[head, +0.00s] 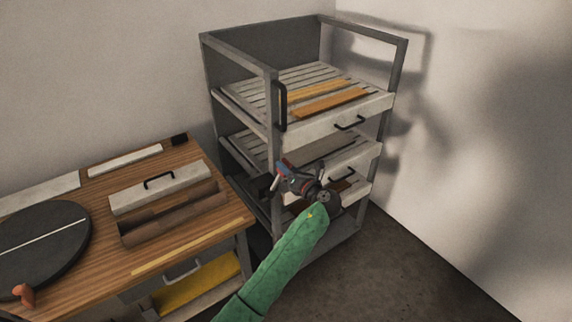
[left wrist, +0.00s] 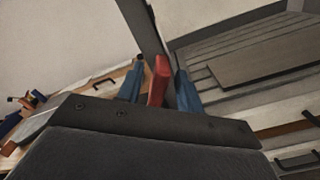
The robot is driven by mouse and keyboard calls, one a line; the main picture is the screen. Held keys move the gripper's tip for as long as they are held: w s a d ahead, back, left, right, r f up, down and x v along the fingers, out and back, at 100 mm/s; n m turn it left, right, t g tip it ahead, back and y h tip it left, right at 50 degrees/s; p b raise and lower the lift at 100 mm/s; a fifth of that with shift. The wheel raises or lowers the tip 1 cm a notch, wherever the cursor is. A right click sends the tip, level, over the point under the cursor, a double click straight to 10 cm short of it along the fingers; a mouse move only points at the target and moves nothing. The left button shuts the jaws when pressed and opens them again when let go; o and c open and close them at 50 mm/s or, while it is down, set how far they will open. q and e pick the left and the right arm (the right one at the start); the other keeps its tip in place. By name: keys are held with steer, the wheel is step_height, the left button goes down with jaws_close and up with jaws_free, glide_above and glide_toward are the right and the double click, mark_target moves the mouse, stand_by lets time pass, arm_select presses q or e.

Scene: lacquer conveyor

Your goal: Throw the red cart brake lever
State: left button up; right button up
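The red brake lever (left wrist: 158,80) stands upright between the two blue fingers in the left wrist view. A narrow gap shows between it and the left-hand finger; its lower end is hidden behind the gripper body. In the head view only a small bit of red shows at the fingertips. My left gripper (head: 281,173), also in the left wrist view (left wrist: 160,88), is open around the lever at the near left side of the grey cart (head: 239,56). My right gripper is not in view.
The cart's slatted shelves hold orange and brown strips (head: 330,104), with black-handled fronts below. A wooden table (head: 110,250) stands to the left with a dark round disc (head: 45,245) and a handled box (head: 160,187). Bare floor (head: 420,260) lies at the right.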

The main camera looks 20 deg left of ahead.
arm_select(q)
steer(key=shift+w+a, duration=0.3)
steer(key=shift+a, duration=0.1)
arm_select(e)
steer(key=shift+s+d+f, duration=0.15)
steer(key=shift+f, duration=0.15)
arm_select(q)
jaws_close()
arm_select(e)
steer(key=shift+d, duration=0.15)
